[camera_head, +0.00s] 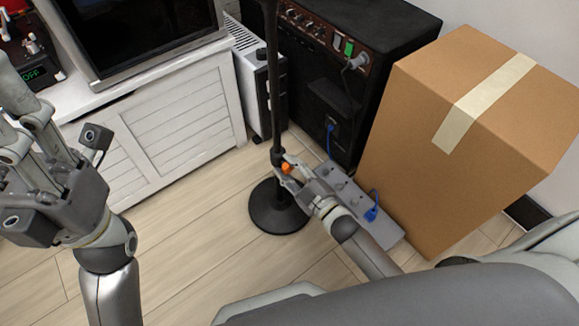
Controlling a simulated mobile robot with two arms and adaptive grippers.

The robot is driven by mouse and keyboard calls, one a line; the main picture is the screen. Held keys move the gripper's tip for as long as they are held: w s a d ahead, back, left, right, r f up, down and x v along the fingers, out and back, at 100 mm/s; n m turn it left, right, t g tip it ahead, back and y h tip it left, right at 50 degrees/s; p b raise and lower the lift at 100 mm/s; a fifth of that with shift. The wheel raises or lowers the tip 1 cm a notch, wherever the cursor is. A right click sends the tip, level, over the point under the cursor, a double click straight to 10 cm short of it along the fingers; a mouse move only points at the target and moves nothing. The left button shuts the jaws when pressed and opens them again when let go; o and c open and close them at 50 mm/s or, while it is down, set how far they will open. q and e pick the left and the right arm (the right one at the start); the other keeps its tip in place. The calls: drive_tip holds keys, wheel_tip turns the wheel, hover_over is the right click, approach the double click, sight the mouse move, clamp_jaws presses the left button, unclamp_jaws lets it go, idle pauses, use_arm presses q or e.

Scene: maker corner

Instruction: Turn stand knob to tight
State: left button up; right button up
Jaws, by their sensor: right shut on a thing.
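A dark microphone-type stand (273,80) rises from a round black base (278,212) on the floor, its upper end cut off by the top of the head view. A small orange knob (285,167) sits low on its pole. My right gripper (288,171) reaches in from the lower right and is shut on the knob, its fingers partly hiding it. I cannot read how tight the knob is. My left gripper (30,140) is raised at the left, away from the stand, and its fingertips are partly out of view.
A black amplifier (330,70) and a large taped cardboard box (470,130) stand to the right. A grey power strip (385,228) with blue plugs lies beside my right gripper. A white cabinet (180,135) and heater (247,75) stand behind. Wooden floor is clear at lower left.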

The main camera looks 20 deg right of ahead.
drive_tip(key=o, duration=1)
drive_tip(key=shift+o, duration=0.2)
drive_tip(key=v, duration=1.2)
